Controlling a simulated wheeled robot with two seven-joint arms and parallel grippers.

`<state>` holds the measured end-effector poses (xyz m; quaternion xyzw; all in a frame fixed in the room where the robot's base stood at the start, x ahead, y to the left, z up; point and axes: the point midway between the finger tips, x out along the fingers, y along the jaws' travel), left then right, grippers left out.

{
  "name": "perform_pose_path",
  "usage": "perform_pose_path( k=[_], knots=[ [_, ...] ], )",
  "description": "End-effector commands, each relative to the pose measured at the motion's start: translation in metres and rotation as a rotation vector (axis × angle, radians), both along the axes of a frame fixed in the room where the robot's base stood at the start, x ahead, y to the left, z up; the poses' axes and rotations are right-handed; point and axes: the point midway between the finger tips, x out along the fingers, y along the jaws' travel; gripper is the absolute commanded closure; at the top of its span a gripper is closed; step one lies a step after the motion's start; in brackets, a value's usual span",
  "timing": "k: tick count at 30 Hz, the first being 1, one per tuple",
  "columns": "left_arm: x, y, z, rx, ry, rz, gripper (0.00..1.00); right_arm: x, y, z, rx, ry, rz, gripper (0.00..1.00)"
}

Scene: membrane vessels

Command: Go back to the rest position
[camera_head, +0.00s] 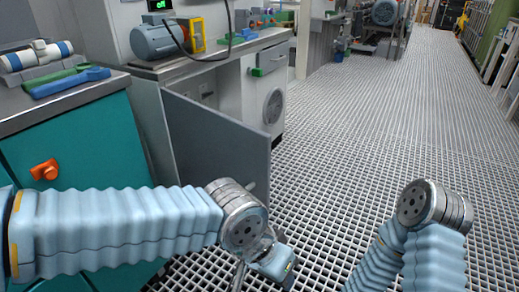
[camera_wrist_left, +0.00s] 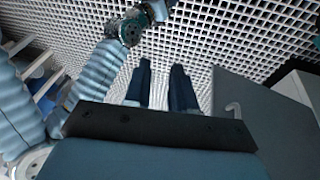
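My left arm crosses the lower left of the head view, and part of its hand (camera_head: 275,262) shows below its metal wrist joint. In the left wrist view the two dark fingers of my left gripper (camera_wrist_left: 162,70) stand apart with nothing between them, over the grated floor (camera_wrist_left: 225,45). My right arm shows at the lower right of the head view, bent at its metal joint. Its gripper is out of the head view. Part of this arm also appears at the upper left of the left wrist view, where no fingers can be made out.
An open grey cabinet door (camera_head: 215,145) stands close to my left forearm; it also shows in the left wrist view (camera_wrist_left: 265,125). A teal cabinet (camera_head: 80,150) with an orange handle (camera_head: 45,170) is at left. The grated floor (camera_head: 370,120) is clear ahead and right.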

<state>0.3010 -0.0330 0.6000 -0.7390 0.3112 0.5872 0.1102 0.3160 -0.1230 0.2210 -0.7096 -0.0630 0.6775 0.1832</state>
Motion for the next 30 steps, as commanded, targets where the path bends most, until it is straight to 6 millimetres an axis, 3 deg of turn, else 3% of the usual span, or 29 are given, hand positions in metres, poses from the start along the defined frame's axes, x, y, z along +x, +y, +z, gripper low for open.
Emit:
perform_pose_path(
  k=[5,9,12,15,18,21,30],
  knots=[
    [0.045,0.013,-0.072,-0.055,0.124,0.132,0.75,-0.001,0.001,0.02,0.001,0.001,0.003,0.57],
    [0.068,0.051,-0.163,-0.108,0.23,0.327,0.75,-0.002,0.003,0.04,0.003,0.001,0.006,0.57],
    [0.06,0.089,-0.229,-0.121,0.28,0.485,0.75,-0.002,0.005,0.053,0.004,0.002,0.008,0.57],
    [0.039,0.12,-0.274,-0.111,0.303,0.605,0.75,-0.003,0.006,0.061,0.005,0.002,0.011,0.57],
    [0.021,0.139,-0.3,-0.095,0.312,0.68,0.75,-0.003,0.006,0.065,0.006,0.002,0.012,0.57],
    [0.012,0.149,-0.312,-0.085,0.311,0.715,0.75,-0.003,0.007,0.066,0.006,0.002,0.013,0.57],
    [0.01,0.15,-0.315,-0.084,0.307,0.72,0.75,-0.003,0.007,0.065,0.006,0.001,0.012,0.57]
  ],
)
